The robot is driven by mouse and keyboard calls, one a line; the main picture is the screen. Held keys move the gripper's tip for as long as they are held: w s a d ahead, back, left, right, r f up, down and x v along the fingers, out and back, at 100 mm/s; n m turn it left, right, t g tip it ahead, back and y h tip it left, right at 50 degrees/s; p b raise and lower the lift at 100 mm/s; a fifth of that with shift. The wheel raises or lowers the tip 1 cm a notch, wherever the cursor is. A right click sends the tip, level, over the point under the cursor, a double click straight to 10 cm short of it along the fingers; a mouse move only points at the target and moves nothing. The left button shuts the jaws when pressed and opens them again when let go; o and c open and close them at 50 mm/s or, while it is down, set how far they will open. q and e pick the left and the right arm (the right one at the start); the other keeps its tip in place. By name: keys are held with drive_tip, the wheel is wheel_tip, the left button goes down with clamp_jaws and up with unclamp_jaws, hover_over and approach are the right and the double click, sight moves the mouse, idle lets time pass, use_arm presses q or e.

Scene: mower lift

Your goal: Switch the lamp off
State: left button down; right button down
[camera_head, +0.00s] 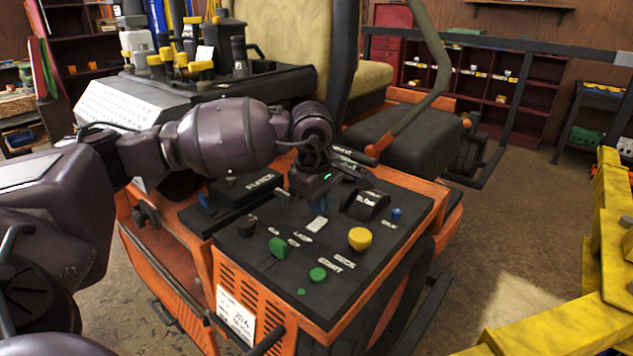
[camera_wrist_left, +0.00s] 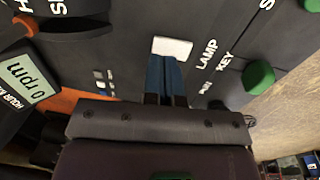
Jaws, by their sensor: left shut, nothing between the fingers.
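The control panel (camera_head: 345,265) is black on an orange mower body. A small white rocker switch (camera_head: 317,224) lies on it, with the LAMP label close by; the switch also shows in the left wrist view (camera_wrist_left: 172,47), beside the LAMP label (camera_wrist_left: 207,55). My left gripper (camera_head: 318,206) is over the panel, just behind the switch. In the left wrist view its blue fingers (camera_wrist_left: 164,66) are shut and empty, with their tips overlapping the switch's near edge. I cannot tell whether they touch it. My right gripper is out of view.
Near the switch are a green knob (camera_head: 279,247), a green START button (camera_head: 318,274), a yellow knob (camera_head: 360,239) and a blue knob (camera_head: 397,214). A dark armrest (camera_head: 405,140) stands behind the panel. A yellow frame (camera_head: 600,250) is at right, with open floor between.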

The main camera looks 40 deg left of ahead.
sight(317, 224)
use_arm(q)
drive_tip(key=shift+w+f, duration=0.15)
drive_tip(key=shift+f, duration=0.8)
drive_tip(key=shift+f, duration=0.1)
drive_tip(key=shift+w+f+g+b, duration=0.1)
drive_tip(key=shift+f+g+b, duration=0.15)
drive_tip(key=shift+g+b, duration=0.05)
drive_tip(key=shift+s, duration=0.45)
drive_tip(key=shift+s+r, duration=0.15)
drive_tip(key=shift+s, duration=0.3)
